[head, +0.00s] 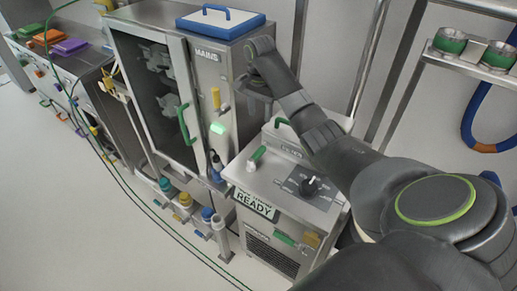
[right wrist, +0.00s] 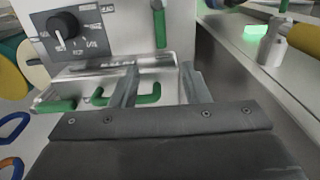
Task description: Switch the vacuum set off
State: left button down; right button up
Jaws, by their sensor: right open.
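The vacuum set (head: 245,185) is a grey metal box right of the cabinet, with a sign reading READY (head: 256,205) on its front edge. A black rotary knob (head: 310,186) sits on a dark labelled panel on its top; the knob also shows in the right wrist view (right wrist: 62,25), at upper left. A green lever (head: 258,154) stands up on the top, left of the panel. My right gripper (head: 256,92) is above the back of the set, beside the cabinet. In the right wrist view its fingers (right wrist: 160,88) are apart and empty. My left gripper is out of view.
The steel cabinet marked MAINS (head: 207,55) stands close left, with a yellow handle (head: 216,97), a lit green lamp (head: 217,127) and a blue-edged lid (head: 220,20) on top. A green handle (right wrist: 143,95) lies beyond my fingers.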

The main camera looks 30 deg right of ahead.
jog(key=b, duration=0.5)
send_over(260, 150)
notch_tip(260, 150, down, 6)
notch_tip(260, 150, down, 10)
jog(key=shift+a+f+p, duration=0.1)
jog(key=shift+f+p, duration=0.05)
jog(key=shift+p, duration=0.95)
jog(key=shift+c, duration=0.3)
grip_shut()
